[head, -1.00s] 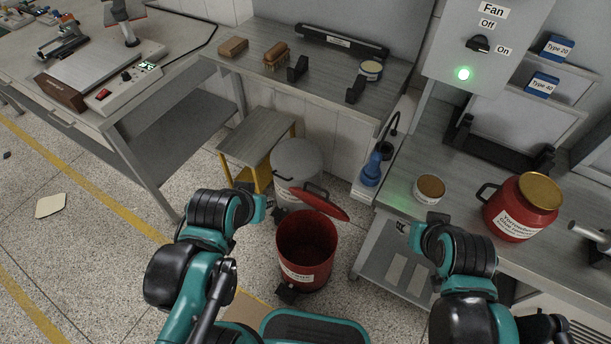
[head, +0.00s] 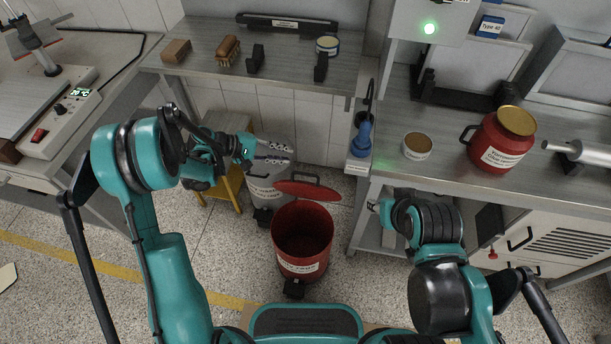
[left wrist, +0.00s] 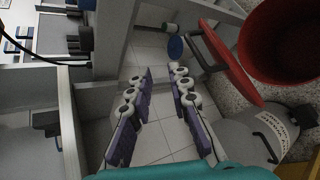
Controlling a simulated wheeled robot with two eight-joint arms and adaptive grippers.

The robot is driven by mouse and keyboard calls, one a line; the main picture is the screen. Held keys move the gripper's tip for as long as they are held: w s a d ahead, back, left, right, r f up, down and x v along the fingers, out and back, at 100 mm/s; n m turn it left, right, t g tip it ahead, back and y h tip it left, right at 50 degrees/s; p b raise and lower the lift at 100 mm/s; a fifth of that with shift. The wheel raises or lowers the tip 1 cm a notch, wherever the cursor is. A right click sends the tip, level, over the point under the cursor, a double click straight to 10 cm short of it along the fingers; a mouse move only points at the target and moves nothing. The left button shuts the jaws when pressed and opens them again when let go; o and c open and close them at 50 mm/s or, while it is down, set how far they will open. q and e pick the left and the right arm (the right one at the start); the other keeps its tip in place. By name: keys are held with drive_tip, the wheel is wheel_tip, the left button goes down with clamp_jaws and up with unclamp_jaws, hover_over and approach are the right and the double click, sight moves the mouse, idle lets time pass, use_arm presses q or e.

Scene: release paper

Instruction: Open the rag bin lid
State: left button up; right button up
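An open red bin (head: 302,262) with a white label stands on the floor in the middle of the head view. Its red lid (head: 308,190) is raised and tilted at the back rim. My left gripper (head: 288,153) is over the grey bin, behind the red lid. In the left wrist view its fingers (left wrist: 160,78) are apart and empty. My right gripper (head: 374,206) is low by the right bench, its fingers mostly hidden.
A small stool (head: 226,190) stands left of the grey bin. The right bench (head: 400,178) carries a red labelled can (head: 497,146) and a round tin (head: 417,147). A blue bottle (head: 362,135) is by the bench corner.

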sight(301, 174)
use_arm(q)
drive_tip(key=f+h, duration=0.1)
drive_tip(key=f, duration=0.2)
drive_tip(key=f+h, duration=0.1)
drive_tip(key=f, duration=0.2)
drive_tip(key=f+g+h, duration=0.1)
drive_tip(key=f, duration=0.3)
drive_tip(key=shift+s+n+h+b, duration=0.3)
drive_tip(key=shift+s+n+b, duration=0.05)
drive_tip(key=shift+n+b, duration=0.05)
drive_tip(key=b+x, duration=0.2)
drive_tip(key=x, duration=0.5)
drive_tip(key=shift+d, duration=0.3)
drive_tip(key=shift+w, duration=0.1)
clamp_jaws()
